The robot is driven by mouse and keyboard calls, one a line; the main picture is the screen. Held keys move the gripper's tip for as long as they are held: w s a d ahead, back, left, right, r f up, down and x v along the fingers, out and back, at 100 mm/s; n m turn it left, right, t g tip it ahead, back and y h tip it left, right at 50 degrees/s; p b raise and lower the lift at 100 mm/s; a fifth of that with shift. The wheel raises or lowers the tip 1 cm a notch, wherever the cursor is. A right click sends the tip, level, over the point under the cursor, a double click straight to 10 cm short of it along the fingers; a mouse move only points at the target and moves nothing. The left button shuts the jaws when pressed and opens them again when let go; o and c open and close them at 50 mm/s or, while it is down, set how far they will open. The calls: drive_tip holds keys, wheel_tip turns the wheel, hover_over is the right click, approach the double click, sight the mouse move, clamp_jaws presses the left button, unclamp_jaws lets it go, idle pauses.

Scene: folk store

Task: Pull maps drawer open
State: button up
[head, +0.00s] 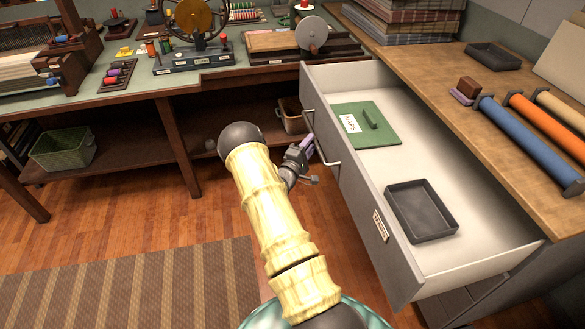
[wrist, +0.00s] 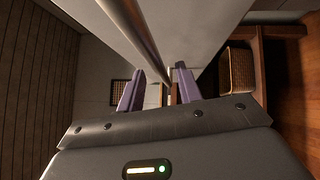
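The grey drawer (head: 345,185) is pulled far out from under the wooden counter. Its front carries a small label (head: 380,225) that I cannot read clearly, and a pale bar handle (head: 322,150). Inside lie a green flat piece (head: 385,133) with a white card, and a dark tray (head: 422,208). My gripper (head: 308,143) is at the handle, outside the drawer front. In the wrist view its two purple fingers (wrist: 158,85) stand apart, and the handle bar (wrist: 135,30) runs down toward the gap between them. I cannot tell whether they touch it.
The counter (head: 450,75) above holds coloured rolls (head: 525,140) and a small dark tray (head: 493,56). A workbench with a shelf (head: 120,160) stands at the back left, with a basket (head: 62,147) on it. The floor with a striped rug (head: 130,290) is clear at left.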

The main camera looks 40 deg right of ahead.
drive_tip(key=v, duration=1.4)
